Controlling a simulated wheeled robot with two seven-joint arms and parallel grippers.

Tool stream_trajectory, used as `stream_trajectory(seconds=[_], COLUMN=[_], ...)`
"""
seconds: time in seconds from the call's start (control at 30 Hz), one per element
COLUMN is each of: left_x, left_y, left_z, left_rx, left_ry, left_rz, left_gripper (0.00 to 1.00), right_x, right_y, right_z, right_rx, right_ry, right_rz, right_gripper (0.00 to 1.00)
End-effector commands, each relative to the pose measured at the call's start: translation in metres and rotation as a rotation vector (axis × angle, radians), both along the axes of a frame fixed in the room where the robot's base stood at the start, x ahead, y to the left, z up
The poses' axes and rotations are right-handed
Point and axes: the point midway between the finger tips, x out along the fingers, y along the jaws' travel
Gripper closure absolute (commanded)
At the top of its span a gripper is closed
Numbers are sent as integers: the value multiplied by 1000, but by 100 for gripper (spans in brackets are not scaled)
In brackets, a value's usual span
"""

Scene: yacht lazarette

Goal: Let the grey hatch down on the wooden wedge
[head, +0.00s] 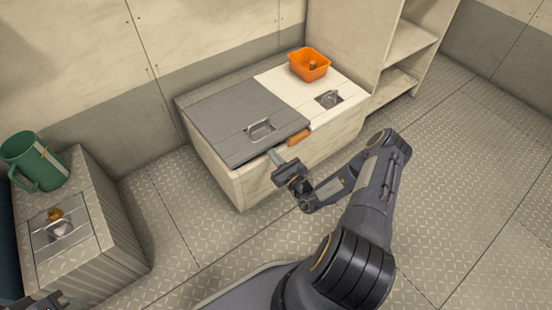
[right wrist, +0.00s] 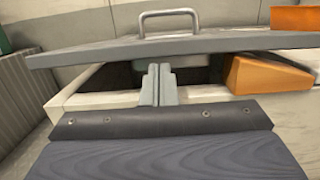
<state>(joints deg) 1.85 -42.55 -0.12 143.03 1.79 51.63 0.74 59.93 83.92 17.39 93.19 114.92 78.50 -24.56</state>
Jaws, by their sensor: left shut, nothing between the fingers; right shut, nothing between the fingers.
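The grey hatch (head: 232,112) covers the left part of the bench locker, its metal handle (head: 261,129) near the front edge. In the right wrist view the hatch edge (right wrist: 215,45) stands raised, with a dark gap under it. The wooden wedge (head: 298,138) lies at the front right of the hatch; it also shows in the right wrist view (right wrist: 262,76), partly under the hatch edge. My right gripper (head: 275,156) is shut and empty, its tips just below the hatch edge; contact is unclear. My left gripper (head: 42,302) is shut, partly cut off at the bottom left.
A cream lid (head: 345,104) beside the hatch has a recessed latch (head: 329,99) and bears an orange bin (head: 309,65). A green mug (head: 33,162) stands on a ribbed box (head: 122,262) at left. Shelves (head: 405,50) stand at right. The floor around is clear.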

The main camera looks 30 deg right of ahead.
Motion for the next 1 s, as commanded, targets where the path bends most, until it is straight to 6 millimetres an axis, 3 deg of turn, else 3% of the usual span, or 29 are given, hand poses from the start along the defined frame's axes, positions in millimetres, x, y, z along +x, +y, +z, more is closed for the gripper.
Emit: stream_trajectory(seconds=[0.17, 0.43, 1.0], left_x=[0, 0, 0], left_y=[0, 0, 0], left_z=[3, 34, 31], left_rx=[0, 0, 0], left_ry=[0, -1, 0], left_rz=[0, 0, 0], left_gripper=[100, 100, 100], right_x=[0, 2, -4], right_y=[0, 0, -7], right_z=[4, 36, 32], right_rx=[0, 1, -1], right_ry=[0, 0, 1], right_rz=[0, -1, 3], right_gripper=[100, 100, 100])
